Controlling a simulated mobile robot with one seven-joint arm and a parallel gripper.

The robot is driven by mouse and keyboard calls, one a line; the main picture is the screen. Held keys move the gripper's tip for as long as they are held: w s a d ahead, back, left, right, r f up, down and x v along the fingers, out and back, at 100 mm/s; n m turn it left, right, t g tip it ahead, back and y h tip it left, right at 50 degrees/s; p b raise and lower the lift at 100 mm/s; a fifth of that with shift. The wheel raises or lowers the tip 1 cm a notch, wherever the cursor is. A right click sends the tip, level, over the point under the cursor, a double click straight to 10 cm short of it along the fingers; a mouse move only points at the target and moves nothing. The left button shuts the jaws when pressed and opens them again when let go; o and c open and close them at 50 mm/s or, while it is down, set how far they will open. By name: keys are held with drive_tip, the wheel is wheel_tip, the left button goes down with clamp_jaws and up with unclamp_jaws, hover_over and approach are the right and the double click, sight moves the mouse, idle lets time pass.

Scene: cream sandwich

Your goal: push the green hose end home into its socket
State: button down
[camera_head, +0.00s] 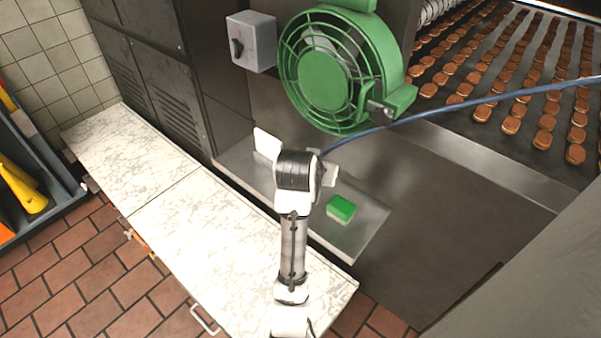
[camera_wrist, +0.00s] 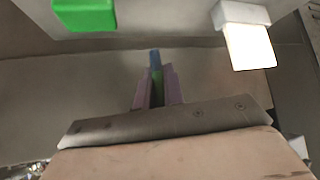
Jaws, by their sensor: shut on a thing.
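My gripper (camera_wrist: 157,88) shows in the wrist view with its two fingers close together around a narrow green piece, the green hose end (camera_wrist: 157,84). A short blue length (camera_wrist: 154,58) shows just beyond the fingertips. In the head view the blue hose (camera_head: 450,108) runs from the right edge, past the green fan, down to my wrist. My wrist hides the fingers and the hose end there. I cannot make out the socket in either view.
A metal shelf (camera_head: 358,236) lies below my wrist, with a green block (camera_head: 340,208) on it and a cream plate (camera_head: 267,143) at its left. A green fan (camera_head: 340,75) and grey switch box (camera_head: 251,42) stand behind. A marble-topped counter (camera_head: 165,195) is at the left.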

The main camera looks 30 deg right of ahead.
wheel_tip(320, 180, down, 10)
drive_tip(key=shift+w+d+p, duration=0.15)
drive_tip(key=shift+p, duration=0.2)
drive_tip(key=shift+f, duration=0.1)
drive_tip(key=c, duration=1.8)
unclamp_jaws()
